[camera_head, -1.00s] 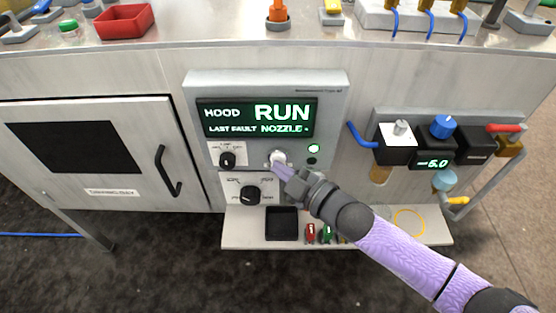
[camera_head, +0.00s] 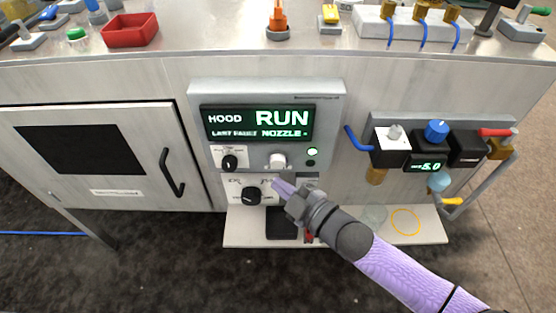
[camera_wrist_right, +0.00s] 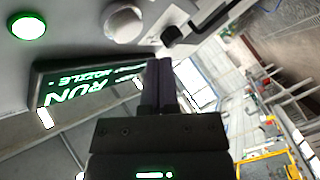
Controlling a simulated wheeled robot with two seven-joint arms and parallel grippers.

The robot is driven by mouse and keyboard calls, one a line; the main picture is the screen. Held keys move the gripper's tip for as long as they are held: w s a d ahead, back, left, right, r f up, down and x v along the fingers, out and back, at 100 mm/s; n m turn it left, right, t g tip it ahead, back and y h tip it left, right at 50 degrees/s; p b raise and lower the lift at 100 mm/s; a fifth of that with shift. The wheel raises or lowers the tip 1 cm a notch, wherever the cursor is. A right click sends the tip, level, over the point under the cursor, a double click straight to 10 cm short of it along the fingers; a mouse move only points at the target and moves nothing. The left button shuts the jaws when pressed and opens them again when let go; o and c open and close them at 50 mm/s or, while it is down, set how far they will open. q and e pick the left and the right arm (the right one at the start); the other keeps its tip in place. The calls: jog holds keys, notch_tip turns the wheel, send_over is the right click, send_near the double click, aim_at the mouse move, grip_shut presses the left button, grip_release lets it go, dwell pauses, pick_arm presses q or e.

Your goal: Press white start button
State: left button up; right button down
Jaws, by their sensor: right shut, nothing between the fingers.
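The white start button (camera_head: 278,160) is on the grey control panel (camera_head: 335,105), right of a small black knob. It also shows in the right wrist view as a round white button (camera_wrist_right: 124,24). The display (camera_head: 258,122) reads HOOD RUN, LAST FAULT NOZZLE. A green lamp (camera_head: 312,152) is lit right of the button. My right gripper (camera_head: 277,183) is shut and empty, just below the button and apart from it in the head view. In the right wrist view its dark fingers (camera_wrist_right: 157,72) lie together. My left gripper is not in view.
Two black knobs (camera_head: 230,162) (camera_head: 250,195) sit left of the button. A shelf (camera_head: 240,230) juts out below the panel. Valves and a regulator reading 5.0 (camera_head: 428,166) are at the right. A cabinet door with a black handle (camera_head: 170,172) is at the left.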

jog(key=s+d+f+m+g+h+p, duration=0.6)
jog(key=s+d+f+m+h, duration=0.4)
jog(key=s+d+f, duration=0.65)
pick_arm(q)
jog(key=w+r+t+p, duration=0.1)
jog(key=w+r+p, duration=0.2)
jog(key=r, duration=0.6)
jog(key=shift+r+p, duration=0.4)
jog(key=shift+p, duration=0.05)
pick_arm(e)
jog(key=s+d+f+m+g+h, duration=0.1)
jog(key=s+d+f+m+g, duration=0.1)
jog(key=s, duration=1.2)
jog(key=s+d+f+m+g+h, duration=0.2)
jog(key=s+f+m+g, duration=0.1)
jog(key=s, duration=1.1)
jog(key=shift+s+f+m+g, duration=0.2)
jog(key=shift+f+m+g, duration=0.1)
jog(key=shift+m+g, duration=0.4)
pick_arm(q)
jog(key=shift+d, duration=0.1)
